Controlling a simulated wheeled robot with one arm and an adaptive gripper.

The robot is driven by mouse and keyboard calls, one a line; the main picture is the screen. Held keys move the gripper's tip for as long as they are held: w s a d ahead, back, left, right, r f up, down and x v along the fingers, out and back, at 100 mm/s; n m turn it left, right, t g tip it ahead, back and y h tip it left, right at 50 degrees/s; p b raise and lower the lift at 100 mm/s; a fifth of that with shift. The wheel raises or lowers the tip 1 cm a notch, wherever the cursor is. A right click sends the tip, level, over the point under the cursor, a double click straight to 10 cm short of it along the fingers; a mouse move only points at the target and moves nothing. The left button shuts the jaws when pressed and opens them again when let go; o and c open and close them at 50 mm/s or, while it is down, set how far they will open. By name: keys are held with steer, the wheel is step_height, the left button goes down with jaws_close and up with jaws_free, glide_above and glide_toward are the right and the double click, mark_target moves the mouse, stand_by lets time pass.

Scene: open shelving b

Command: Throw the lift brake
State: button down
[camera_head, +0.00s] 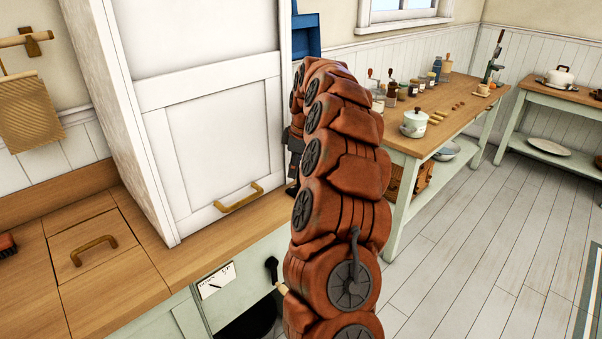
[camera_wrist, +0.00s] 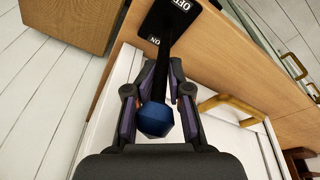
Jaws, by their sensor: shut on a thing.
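The brake lever (camera_wrist: 163,62) shows in the wrist view as a black shaft with a faceted blue knob (camera_wrist: 156,120) at its near end. It rises from a black plate (camera_wrist: 168,22) lettered OFF and ON on a wooden surface. My gripper (camera_wrist: 160,88) is shut on the lever, its two fingers on either side of the shaft near the knob. In the head view my red-brown arm hides the lever, and only dark bits of my gripper (camera_head: 293,150) show beside the white lift cabinet (camera_head: 210,130). The cabinet's front has a yellow handle (camera_head: 239,197).
A wooden counter (camera_head: 200,255) runs below the cabinet, with a handled lid (camera_head: 93,250) at left. A side table (camera_head: 450,110) with jars and a pot (camera_head: 414,122) stands right of my arm. The plank floor (camera_head: 480,240) at right is clear.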

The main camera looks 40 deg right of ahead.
steer(key=shift+w+d+f, duration=0.1)
steer(key=shift+w, duration=0.35)
steer(key=shift+s+d, duration=0.15)
steer(key=shift+d, duration=0.05)
stand_by(0.7)
steer(key=c, duration=1.2)
jaws_free()
steer(key=shift+d+f, duration=0.1)
steer(key=shift+a, duration=0.2)
steer(key=shift+r, duration=0.25)
steer(key=v, duration=1.1)
steer(key=shift+r, duration=0.25)
